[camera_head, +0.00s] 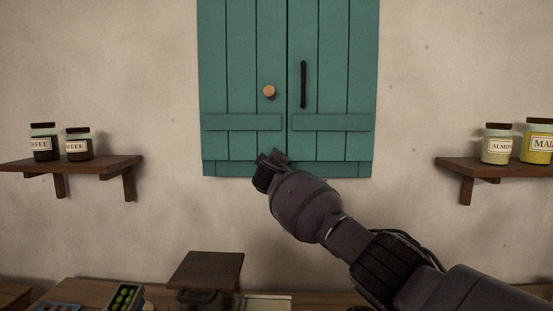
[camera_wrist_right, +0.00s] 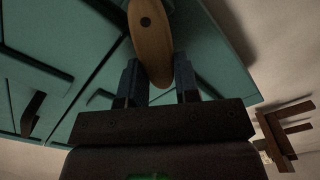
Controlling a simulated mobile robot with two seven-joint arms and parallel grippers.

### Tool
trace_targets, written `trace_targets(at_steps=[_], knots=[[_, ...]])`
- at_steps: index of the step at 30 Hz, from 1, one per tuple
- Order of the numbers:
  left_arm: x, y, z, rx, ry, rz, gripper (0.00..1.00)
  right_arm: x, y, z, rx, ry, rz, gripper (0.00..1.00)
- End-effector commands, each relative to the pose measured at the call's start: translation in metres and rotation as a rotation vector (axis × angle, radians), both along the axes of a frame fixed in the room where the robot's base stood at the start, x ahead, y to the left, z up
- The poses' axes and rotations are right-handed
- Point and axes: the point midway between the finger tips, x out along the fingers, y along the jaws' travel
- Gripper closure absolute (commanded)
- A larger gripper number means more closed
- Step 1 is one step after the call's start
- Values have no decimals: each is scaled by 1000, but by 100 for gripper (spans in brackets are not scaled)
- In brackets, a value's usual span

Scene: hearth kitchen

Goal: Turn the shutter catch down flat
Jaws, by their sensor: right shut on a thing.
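The closed teal shutters (camera_head: 241,75) hang on the wall, with a round wooden knob (camera_head: 269,91) on the left leaf and a dark upright bar handle (camera_head: 303,84) on the right leaf. My right gripper (camera_head: 270,160) is at their lower edge near the middle seam and hides the catch in the head view. In the right wrist view the catch is a long rounded wooden piece (camera_wrist_right: 150,38) with a dark pivot spot. The right gripper's two fingers (camera_wrist_right: 158,82) are shut on its near end. I cannot tell the catch's exact angle. My left gripper is out of view.
A wall shelf (camera_head: 75,164) with coffee jars is at left, and another shelf (camera_head: 465,168) with labelled jars is at right. Below, a counter holds a dark brown board or lid (camera_head: 207,270) and a box of green things (camera_head: 124,298). The wall around the shutters is clear.

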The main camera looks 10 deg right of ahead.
Motion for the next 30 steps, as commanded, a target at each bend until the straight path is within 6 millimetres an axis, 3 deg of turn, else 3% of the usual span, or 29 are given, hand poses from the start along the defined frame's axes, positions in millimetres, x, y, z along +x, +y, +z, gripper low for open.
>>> trace_targets(at_steps=[15, 30], knots=[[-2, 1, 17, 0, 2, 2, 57, 2, 9, -20, -438, 89, 2, 100], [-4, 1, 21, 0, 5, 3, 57, 2, 10, -30, -617, 125, 3, 100]])
